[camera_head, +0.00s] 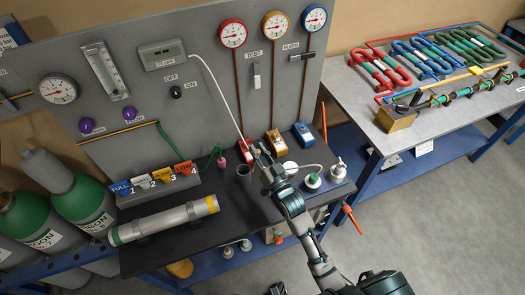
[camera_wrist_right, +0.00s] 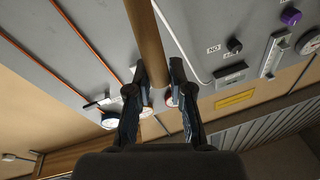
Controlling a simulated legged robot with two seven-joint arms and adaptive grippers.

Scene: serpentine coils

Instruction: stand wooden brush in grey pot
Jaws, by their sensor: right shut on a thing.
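The wooden brush shows in the right wrist view as a long brown handle (camera_wrist_right: 146,42) between the two fingers of my right gripper (camera_wrist_right: 157,88). The gripper is shut on it. In the head view my right gripper (camera_head: 260,154) is over the black bench top, and I cannot clearly make out the brush there. A small dark grey pot (camera_head: 244,174) stands on the bench just left of and below the fingertips in the picture. The brush's bristle end is not visible to me.
A grey gauge panel (camera_head: 215,100) rises behind the bench, with a white hose (camera_head: 222,95) hanging near the gripper. A silver cylinder (camera_head: 165,219) lies at the front left. Small coloured devices (camera_head: 277,143) stand behind the gripper, and white-capped fittings (camera_head: 312,181) are to its right.

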